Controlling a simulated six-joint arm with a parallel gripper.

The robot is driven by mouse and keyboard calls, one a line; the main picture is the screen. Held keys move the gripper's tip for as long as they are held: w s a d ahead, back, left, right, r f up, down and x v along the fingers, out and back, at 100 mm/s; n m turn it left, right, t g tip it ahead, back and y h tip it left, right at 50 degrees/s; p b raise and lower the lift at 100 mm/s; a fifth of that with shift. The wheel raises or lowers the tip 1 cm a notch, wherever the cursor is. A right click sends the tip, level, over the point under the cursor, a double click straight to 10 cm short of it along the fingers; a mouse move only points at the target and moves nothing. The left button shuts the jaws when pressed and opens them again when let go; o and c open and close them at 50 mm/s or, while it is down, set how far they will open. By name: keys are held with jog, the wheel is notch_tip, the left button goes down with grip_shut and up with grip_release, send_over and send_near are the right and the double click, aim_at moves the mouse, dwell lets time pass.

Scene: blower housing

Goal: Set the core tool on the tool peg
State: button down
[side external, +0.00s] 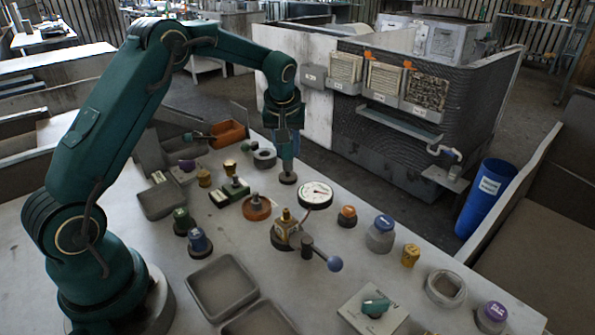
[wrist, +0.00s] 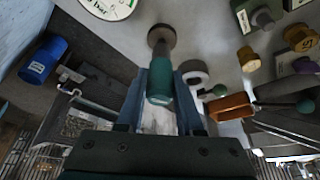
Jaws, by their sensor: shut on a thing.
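My gripper (side external: 287,152) points down over the back of the table, its fingers close together. In the wrist view my gripper (wrist: 163,82) is shut on a tool with a green handle, which I take as the core tool (wrist: 160,88). A round brown-grey disc (wrist: 162,38) shows at the tool's far end. In the side view the same disc (side external: 288,178) is right below the fingertips, at or close to the table top. I cannot tell whether the disc is part of the tool or the base of the peg. No bare peg can be made out with certainty.
A dial gauge (side external: 316,195) stands close in front of the gripper. A pale ring (side external: 264,157) and an orange bin (side external: 229,133) are to its left. Several knobs and fittings crowd the table. Grey trays (side external: 222,287) lie at the front. A blue bin (side external: 485,198) stands beyond the table.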

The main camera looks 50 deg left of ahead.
jog(key=shift+f, duration=1)
jog(key=shift+c, duration=0.3)
grip_release()
jog(key=shift+r, duration=0.1)
jog(key=shift+r, duration=3.7)
